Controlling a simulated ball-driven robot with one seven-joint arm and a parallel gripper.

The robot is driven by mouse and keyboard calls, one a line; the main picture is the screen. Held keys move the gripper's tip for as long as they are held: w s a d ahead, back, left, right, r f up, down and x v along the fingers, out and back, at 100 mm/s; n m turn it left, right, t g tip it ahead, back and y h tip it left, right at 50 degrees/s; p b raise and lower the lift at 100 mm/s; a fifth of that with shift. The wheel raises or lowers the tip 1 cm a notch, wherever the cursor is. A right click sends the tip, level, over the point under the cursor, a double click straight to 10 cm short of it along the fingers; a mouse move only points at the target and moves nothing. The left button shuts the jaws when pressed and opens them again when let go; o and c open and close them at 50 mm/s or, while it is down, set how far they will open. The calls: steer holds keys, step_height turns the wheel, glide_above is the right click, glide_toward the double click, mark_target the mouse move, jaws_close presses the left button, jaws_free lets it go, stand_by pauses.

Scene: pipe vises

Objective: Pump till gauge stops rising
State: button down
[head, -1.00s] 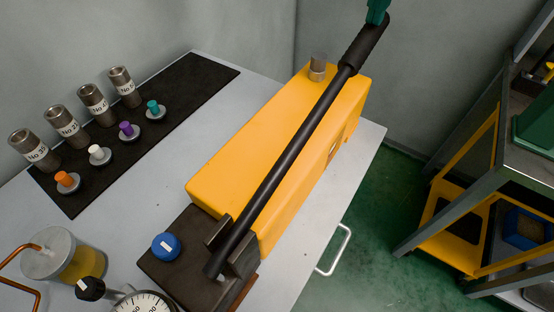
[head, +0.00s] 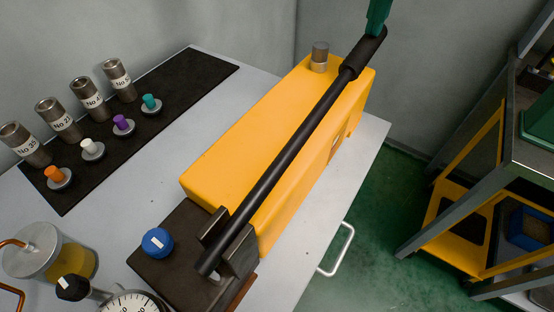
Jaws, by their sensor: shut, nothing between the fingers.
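The yellow hand pump (head: 235,150) stands on a grey bench. Its long black lever (head: 285,150) runs from a dark pivot block (head: 170,240) to a thick grip at the far end, low over the pump body. My gripper (head: 377,18), green and cut off by the top edge, is shut and empty at the far end of the lever, apparently touching it from above. The pressure gauge (head: 133,304) is cut off by the bottom edge; no needle shows. A blue knob (head: 157,242) sits on the block, and a black knob (head: 72,287) is beside the gauge.
Several labelled metal cylinders (head: 83,92) and coloured pegs (head: 123,124) stand on a black mat (head: 190,80) at left. A jar of yellow fluid (head: 70,262) is at lower left. A shelf rack (head: 450,190) stands at right beyond open green floor.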

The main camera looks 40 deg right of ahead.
mark_target(372, 43)
steer(key=shift+f, duration=0.1)
steer(key=shift+d+f+b, duration=0.2)
steer(key=shift+f+b, duration=0.6)
steer(key=shift+f, duration=0.4)
steer(key=shift+d+f+b, duration=0.15)
steer(key=shift+f+b, duration=0.65)
steer(key=shift+f, duration=0.35)
steer(key=r+p, duration=0.1)
steer(key=r, duration=0.1)
steer(key=r+p, duration=0.2)
steer(key=r, duration=0.1)
steer(key=r+p, duration=0.1)
steer(key=r, duration=0.1)
steer(key=shift+a+r+p, duration=0.15)
steer(key=shift+a+p, duration=0.15)
steer(key=shift+a, duration=0.1)
step_height(372, 43, up, 8)
steer(key=a+p, duration=0.2)
steer(key=p, duration=0.2)
steer(key=shift+s, duration=0.4)
steer(key=shift+a, duration=0.1)
steer(key=shift+r, duration=0.1)
